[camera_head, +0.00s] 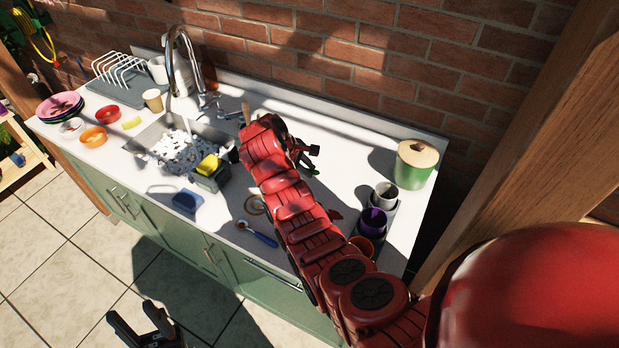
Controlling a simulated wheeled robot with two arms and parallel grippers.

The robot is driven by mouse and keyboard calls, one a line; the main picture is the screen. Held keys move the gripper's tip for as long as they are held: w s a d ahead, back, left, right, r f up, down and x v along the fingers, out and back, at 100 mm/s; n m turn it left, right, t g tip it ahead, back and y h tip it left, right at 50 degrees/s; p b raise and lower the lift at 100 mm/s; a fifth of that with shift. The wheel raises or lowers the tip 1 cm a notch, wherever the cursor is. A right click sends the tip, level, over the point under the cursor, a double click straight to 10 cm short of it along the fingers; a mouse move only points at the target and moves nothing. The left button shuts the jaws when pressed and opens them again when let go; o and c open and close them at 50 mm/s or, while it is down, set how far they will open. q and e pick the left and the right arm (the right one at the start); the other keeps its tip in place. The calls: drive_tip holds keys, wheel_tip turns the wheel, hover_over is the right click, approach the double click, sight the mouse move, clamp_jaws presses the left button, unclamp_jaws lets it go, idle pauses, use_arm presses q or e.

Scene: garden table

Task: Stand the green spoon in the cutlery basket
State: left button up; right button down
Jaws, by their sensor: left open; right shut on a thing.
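My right gripper (308,161) is over the back middle of the white counter, beyond my red arm, which hides much around it. A grey holder (393,208) with a white, a purple and a red cup-like compartment stands at the right of the counter, apparently the cutlery basket. My arm partly covers its near end. My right gripper is left of it and apart from it. My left gripper (147,330) is open and empty over the floor.
A green canister (414,165) with a wooden lid stands behind the holder. A blue-handled utensil (258,235) and a blue sponge-like block (187,201) lie near the front edge. The foamy sink (185,150), tap (183,65), bowls (107,115) and dish rack (120,78) are left.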

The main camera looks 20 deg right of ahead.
drive_tip(key=shift+w+d+r, duration=0.25)
drive_tip(key=shift+r, duration=0.05)
drive_tip(key=shift+w+d+f, duration=0.15)
drive_tip(key=shift+d, duration=0.15)
wheel_tip(320, 180, down, 2)
drive_tip(key=shift+f+p, duration=0.2)
drive_tip(key=shift+p, duration=0.85)
drive_tip(key=shift+f, duration=0.6)
drive_tip(key=shift+f, duration=0.1)
drive_tip(key=shift+w+f, duration=0.1)
drive_tip(key=shift+f, duration=0.05)
drive_tip(key=c, duration=0.8)
unclamp_jaws()
